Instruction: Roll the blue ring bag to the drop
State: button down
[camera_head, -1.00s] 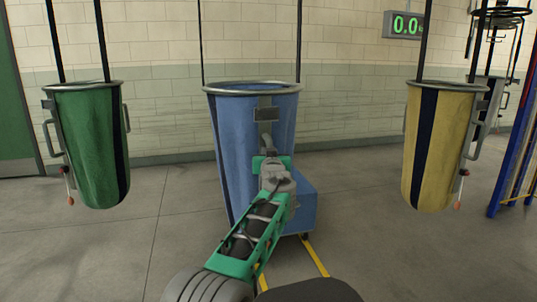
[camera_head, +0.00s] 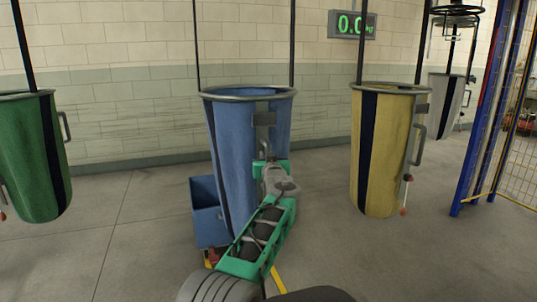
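The blue ring bag (camera_head: 232,150) hangs open-topped from two dark straps, a metal ring around its rim, in the middle of the head view. My gripper (camera_head: 264,154) is at the handle on the bag's near side. Its fingers are mostly hidden behind my wrist, but the bag keeps with it, so it appears shut on the handle. I cannot pick out the drop in this view.
A green bag (camera_head: 32,155) hangs at the left and a yellow bag (camera_head: 395,150) at the right. A blue box (camera_head: 208,215) stands low, left of the blue bag. A blue-posted mesh fence (camera_head: 487,120) is at the right. A green display (camera_head: 352,25) hangs on the wall.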

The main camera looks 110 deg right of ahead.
jog(key=shift+s, duration=0.45)
jog(key=c, duration=1.6)
grip_release()
jog(key=shift+w, duration=0.1)
jog(key=shift+o, duration=0.2)
jog(key=w+a+b, duration=0.1)
jog(key=a, duration=0.6)
jog(key=shift+a, duration=0.3)
